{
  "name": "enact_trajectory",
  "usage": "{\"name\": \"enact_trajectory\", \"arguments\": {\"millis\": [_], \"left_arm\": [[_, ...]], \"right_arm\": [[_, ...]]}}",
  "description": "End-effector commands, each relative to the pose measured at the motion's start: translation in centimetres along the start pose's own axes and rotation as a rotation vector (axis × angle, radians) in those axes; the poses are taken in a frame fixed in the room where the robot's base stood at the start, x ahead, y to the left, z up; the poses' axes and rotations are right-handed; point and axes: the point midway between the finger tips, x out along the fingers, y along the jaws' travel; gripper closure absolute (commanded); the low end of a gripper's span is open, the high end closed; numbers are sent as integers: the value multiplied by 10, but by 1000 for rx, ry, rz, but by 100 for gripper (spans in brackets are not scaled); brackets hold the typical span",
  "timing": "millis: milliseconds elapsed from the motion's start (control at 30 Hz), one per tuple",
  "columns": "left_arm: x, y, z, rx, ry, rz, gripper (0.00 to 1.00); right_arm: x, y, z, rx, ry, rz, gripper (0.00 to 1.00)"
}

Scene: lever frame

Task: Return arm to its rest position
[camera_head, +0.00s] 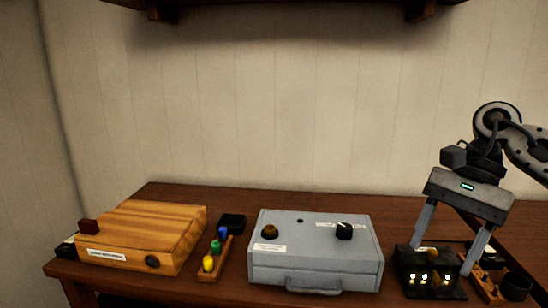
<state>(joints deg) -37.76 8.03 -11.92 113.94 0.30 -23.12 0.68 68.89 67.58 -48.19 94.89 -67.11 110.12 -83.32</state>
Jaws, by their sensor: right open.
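My right arm (497,122) comes in from the right edge of the head view. Its gripper (440,258) points down with the two fingers spread wide. I cannot tell whether the fingertips touch the box. Nothing is seen held between them. My left gripper is not in view.
On the brown table (300,195) stand a grey case (316,268) with knobs, a wooden box (160,222) at left, and a tray with coloured pegs (214,262). Small dark items lie at far right (515,285). A shelf (290,8) hangs above.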

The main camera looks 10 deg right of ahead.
Motion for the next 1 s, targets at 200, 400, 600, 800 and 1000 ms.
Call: {"name": "enact_trajectory", "arguments": {"millis": [200, 400, 600, 800, 1000], "left_arm": [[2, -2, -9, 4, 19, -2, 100], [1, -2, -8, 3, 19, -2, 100], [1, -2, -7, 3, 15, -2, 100], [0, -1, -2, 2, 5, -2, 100], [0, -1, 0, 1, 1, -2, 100]], "right_arm": [[46, -33, 31, 45, -187, -49, 39], [95, -67, 80, 175, -485, -98, 39], [140, -108, 149, 572, -1060, -94, 39], [164, -143, 148, 1300, -1742, 59, 39], [245, -125, 67, -2096, 2198, -334, 39]]}}
